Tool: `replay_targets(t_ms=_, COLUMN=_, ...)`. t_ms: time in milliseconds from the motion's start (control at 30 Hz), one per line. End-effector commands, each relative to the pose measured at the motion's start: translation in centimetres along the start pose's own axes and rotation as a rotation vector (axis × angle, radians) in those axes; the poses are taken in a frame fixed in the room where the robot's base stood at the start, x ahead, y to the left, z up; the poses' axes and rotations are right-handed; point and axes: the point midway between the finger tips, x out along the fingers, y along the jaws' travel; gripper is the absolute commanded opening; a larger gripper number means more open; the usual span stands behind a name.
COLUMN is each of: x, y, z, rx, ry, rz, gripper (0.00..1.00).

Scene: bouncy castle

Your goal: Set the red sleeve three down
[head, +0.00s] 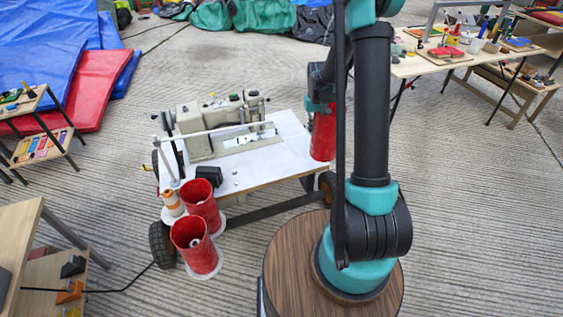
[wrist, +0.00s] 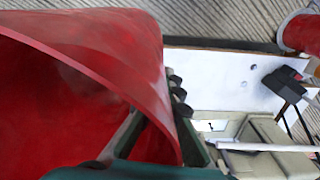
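A red sleeve (head: 322,138) hangs at my gripper by the right end of the white tabletop (head: 255,170). It fills the left of the wrist view (wrist: 70,90), open mouth towards the camera. My gripper (wrist: 163,122) has a finger on each side of the sleeve's wall and is shut on it. In the head view my arm hides part of the gripper and sleeve. I cannot tell whether the sleeve's lower end touches anything. Two more red sleeves, one nearer (head: 192,236) and one farther (head: 203,202), stand upright on pale round bases at the cart's left end.
A sewing machine (head: 215,130) stands along the back of the tabletop, with a pale bar in front. A small black box (head: 209,175) and an orange-and-white cone (head: 172,203) are near the two standing sleeves. The tabletop's front right is clear.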

Motion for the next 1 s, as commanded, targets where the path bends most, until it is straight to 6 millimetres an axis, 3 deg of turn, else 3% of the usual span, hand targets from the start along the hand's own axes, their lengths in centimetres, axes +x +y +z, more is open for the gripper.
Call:
replay_targets(t_ms=500, x=-3.5, y=-4.7, z=-10.0, rx=-0.479, ry=0.002, rz=0.007, gripper=0.0)
replay_targets(t_ms=633, x=-3.8, y=-5.4, z=-11.1, rx=-0.548, ry=0.002, rz=0.008, gripper=0.0)
replay_targets(t_ms=767, x=-2.2, y=-5.5, z=-11.4, rx=-0.565, ry=0.002, rz=0.008, gripper=0.0)
replay_targets(t_ms=1000, x=3.6, y=-5.5, z=-11.4, rx=-0.562, ry=0.003, rz=0.008, gripper=0.0)
